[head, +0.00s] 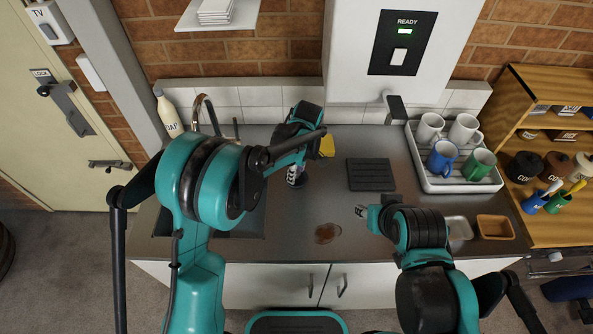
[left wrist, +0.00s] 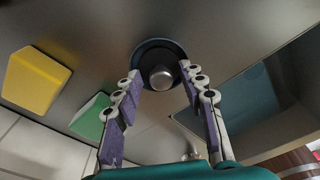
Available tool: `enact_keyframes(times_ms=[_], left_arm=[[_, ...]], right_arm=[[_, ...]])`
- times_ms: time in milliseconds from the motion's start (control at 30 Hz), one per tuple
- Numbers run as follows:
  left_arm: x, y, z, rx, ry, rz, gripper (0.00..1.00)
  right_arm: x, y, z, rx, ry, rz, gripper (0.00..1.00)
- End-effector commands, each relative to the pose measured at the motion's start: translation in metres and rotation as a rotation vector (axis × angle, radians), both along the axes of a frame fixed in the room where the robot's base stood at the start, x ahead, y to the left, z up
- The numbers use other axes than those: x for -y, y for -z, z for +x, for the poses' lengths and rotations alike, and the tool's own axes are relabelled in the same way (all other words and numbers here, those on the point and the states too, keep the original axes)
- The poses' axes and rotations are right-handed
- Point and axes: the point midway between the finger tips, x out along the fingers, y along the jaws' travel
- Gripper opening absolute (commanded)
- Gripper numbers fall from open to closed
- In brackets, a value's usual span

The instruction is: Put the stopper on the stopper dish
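The stopper, a dark round piece with a silver knob (left wrist: 162,77), is on the steel counter in the left wrist view. A dark disc with a bluish rim (left wrist: 146,49) surrounds it; I cannot tell whether this is the stopper's own edge or the stopper dish beneath it. My left gripper (left wrist: 160,82) is open, its purple-padded fingers apart on either side of the knob, with no clear contact. In the head view the left gripper (head: 296,176) points down beside the sink and hides the stopper. My right gripper (head: 361,211) is low over the counter, its fingers too small to judge.
A yellow sponge (head: 327,146) is behind the left gripper. A brown spill (head: 327,233) lies in front. A black ribbed mat (head: 370,174), a mug tray (head: 421,172), a pale dish (head: 459,228) and a wooden tray (head: 511,231) are to the right. The sink (left wrist: 245,100) is close by.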

Motion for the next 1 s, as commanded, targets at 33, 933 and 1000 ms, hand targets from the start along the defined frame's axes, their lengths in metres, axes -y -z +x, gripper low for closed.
enact_keyframes(times_ms=[33,933,1000], left_arm=[[0.0,0.0,0.0,0.0,0.0,0.0,0.41],[0.013,-0.116,-0.005,0.0,0.0,0.0,0.41],[0.013,-0.121,-0.005,0.0,0.0,0.0,0.41]], right_arm=[[0.0,0.0,0.0,0.0,0.0,0.0,0.4],[0.0,-0.03,0.0,0.0,0.0,0.0,0.4],[0.0,-0.03,0.0,0.0,0.0,0.0,0.4]])
